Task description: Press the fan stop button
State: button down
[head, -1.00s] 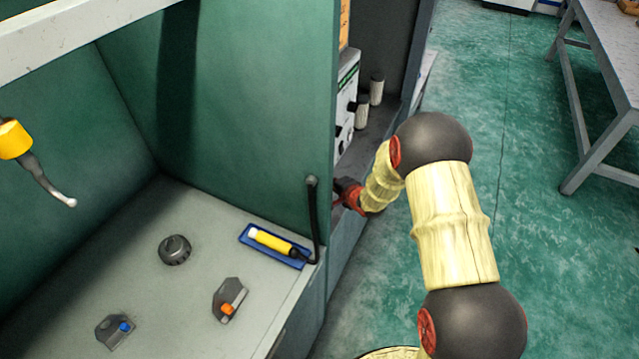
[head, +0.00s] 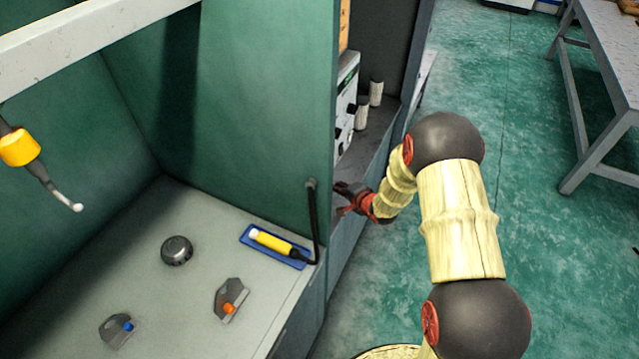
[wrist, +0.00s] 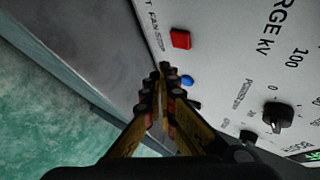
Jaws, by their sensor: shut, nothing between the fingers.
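A light grey control panel in the wrist view (wrist: 225,50) carries a square red button (wrist: 180,39) beside a partly cut-off label that reads "FAN STOP". A round blue button (wrist: 187,80) sits below the red one. My gripper (wrist: 165,70) is shut and empty. Its tips appear just left of the blue button and below the red one; whether they touch the panel I cannot tell. In the head view my gripper (head: 342,198) is at the side of the green booth, in front of the bay with the control box (head: 347,100). The buttons do not show there.
A black knob (wrist: 278,116) is on the panel, right of my gripper. The green partition (head: 270,100) stands left of my gripper. A blue tray (head: 254,248) with a yellow tool (head: 270,241) lies on the bench. Open floor (head: 480,110) lies to the right.

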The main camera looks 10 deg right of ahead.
jog(key=shift+s+d+p, duration=0.4)
jog(key=shift+s+d, duration=0.35)
jog(key=shift+d, duration=0.25)
